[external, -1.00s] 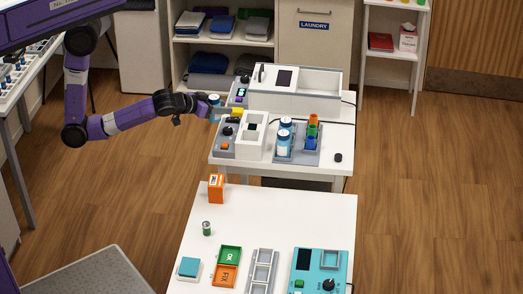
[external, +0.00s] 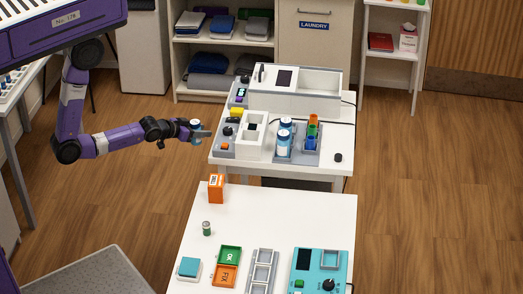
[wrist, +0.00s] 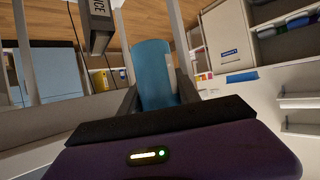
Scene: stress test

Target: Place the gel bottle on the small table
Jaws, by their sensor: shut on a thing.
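My gripper (external: 200,132) is shut on a blue bottle with a white part (external: 196,124), which I take to be the gel bottle. It is held in the air just left of the rear white table (external: 338,174), apart from it. In the wrist view the blue bottle (wrist: 152,65) stands between the two fingers; its lower end is hidden. A second white table (external: 330,215) stands nearer the camera. I cannot tell which of the two is the small table.
The rear table holds two blue-and-white bottles (external: 284,140) in a grey tray, a white box (external: 297,90) and devices. The near table holds an orange box (external: 216,187), a small can (external: 206,228) and a teal device (external: 320,265). Its middle is clear.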

